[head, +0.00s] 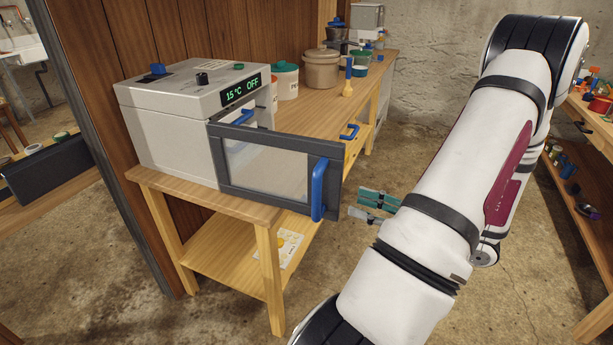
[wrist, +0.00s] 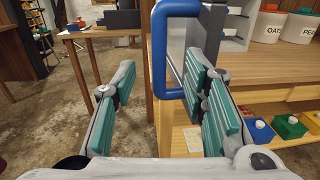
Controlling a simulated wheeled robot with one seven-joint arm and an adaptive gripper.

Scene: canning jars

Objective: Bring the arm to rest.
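My gripper (wrist: 163,101) is open and empty in the wrist view, its green pads spread well apart. Its fingers also show in the head view (head: 377,205), low and to the right of the workbench, partly hidden by my arm. The blue door handle (wrist: 157,50) stands ahead of the fingers in the wrist view; I cannot tell how close it is, but the fingers are not closed on it. In the head view the same handle (head: 318,190) is on the oven's glass door (head: 265,172), which is swung open.
The grey-white oven (head: 165,135) on the wooden workbench (head: 160,184) reads "15 °C OFF". Pots and lidded tubs (head: 320,70) stand farther back. A blue drawer handle (head: 349,131) is on the bench front. A shelf with jars (head: 590,150) is at the right. Concrete floor (head: 400,290) lies between.

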